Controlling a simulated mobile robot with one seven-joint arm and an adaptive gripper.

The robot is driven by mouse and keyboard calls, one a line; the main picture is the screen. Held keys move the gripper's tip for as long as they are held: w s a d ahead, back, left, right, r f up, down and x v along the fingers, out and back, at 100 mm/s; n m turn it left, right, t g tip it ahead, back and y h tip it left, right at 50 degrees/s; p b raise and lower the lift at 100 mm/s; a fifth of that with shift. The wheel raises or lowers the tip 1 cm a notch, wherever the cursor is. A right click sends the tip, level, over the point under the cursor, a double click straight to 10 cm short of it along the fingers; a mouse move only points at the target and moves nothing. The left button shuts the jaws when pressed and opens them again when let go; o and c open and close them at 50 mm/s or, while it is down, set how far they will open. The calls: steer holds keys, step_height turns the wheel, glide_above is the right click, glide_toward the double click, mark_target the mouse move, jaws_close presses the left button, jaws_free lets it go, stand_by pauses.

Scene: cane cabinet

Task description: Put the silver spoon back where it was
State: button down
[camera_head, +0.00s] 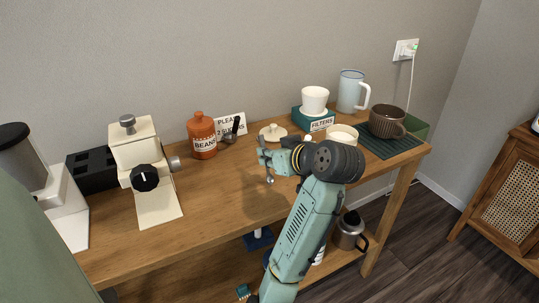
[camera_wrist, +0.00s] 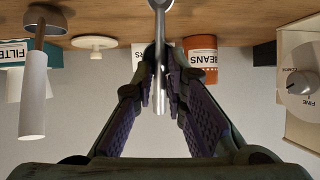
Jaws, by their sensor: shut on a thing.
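My gripper (camera_head: 264,158) is above the wooden counter, in front of the beans jar and the white lid. In the wrist view, its dark fingers (camera_wrist: 162,75) are shut on a silver spoon (camera_wrist: 161,98). The spoon runs along the line between the fingers, and its far end reaches the top edge of that picture. In the head view, only a small grey piece of the spoon (camera_head: 270,180) shows below the fingers. The orange beans jar (camera_head: 202,138) and a white sign (camera_head: 231,124) stand behind the gripper.
A cream grinder (camera_head: 140,165) stands left. The counter (camera_head: 217,195) in front of the jar is bare.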

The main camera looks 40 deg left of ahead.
steer(key=shift+f, duration=0.2)
steer(key=c, duration=2.1)
jaws_free()
steer(key=o, duration=0.5)
steer(key=shift+r, duration=0.1)
steer(key=shift+r, duration=0.3)
steer(key=p+v, duration=0.5)
steer(key=v, duration=0.7)
steer(key=shift+f+p, duration=0.25)
steer(key=shift+p, duration=0.05)
